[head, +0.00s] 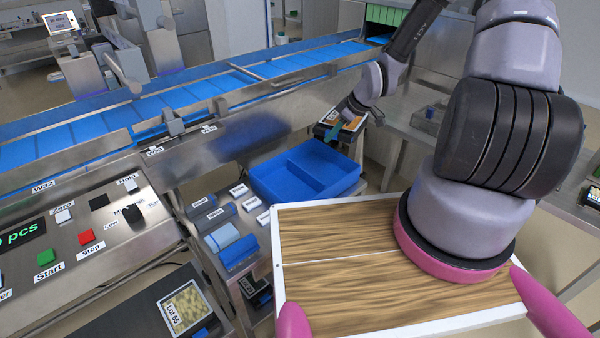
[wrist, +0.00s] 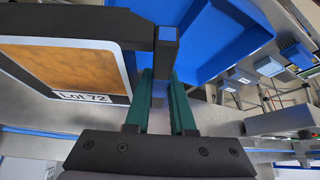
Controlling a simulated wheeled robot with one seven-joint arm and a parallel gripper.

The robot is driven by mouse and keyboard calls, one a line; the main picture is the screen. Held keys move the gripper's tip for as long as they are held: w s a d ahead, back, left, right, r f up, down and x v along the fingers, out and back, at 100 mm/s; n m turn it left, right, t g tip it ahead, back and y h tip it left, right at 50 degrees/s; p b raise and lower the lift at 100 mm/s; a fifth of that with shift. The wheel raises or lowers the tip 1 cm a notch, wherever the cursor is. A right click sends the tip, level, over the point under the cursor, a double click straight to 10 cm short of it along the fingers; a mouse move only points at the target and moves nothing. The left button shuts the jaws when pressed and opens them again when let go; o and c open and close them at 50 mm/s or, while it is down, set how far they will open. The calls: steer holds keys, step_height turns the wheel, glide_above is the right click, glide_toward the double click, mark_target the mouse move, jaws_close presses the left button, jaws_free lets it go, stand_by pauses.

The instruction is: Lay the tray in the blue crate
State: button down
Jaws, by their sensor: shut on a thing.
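The tray labelled Lot 72 (wrist: 65,70) has a dark rim and orange-brown contents under its top. My gripper (wrist: 160,100) has green fingers and is shut on a dark handle-like part at the tray's edge. In the head view the tray (head: 345,120) shows small behind the blue crate, toward its right corner, with my gripper (head: 338,132) beside it. The blue crate (head: 268,188) is open, with a divider making compartments, and what shows of its inside looks empty. Part of the crate (wrist: 205,45) shows beside the tray in the wrist view. The gap between tray and crate is hard to judge.
A conveyor with a blue belt (head: 150,118) runs behind the crate. Labelled blue and grey blocks (head: 228,240) stand left of the crate. A control panel (head: 95,225) is at the left, with a tray labelled Lot 65 (head: 187,305) below it.

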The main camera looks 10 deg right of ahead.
steer(key=s+a+f+n+g, duration=0.7)
steer(key=s+a+n, duration=0.3)
steer(key=n, duration=0.4)
steer(key=shift+w+a+f, duration=0.15)
steer(key=shift+f, duration=1.4)
steer(key=shift+w+a+f, duration=0.1)
steer(key=shift+f, duration=1.45)
steer(key=shift+w+a+f, duration=0.15)
steer(key=shift+f, duration=1.4)
steer(key=shift+r, duration=0.1)
steer(key=c, duration=0.7)
jaws_free()
steer(key=c, duration=0.3)
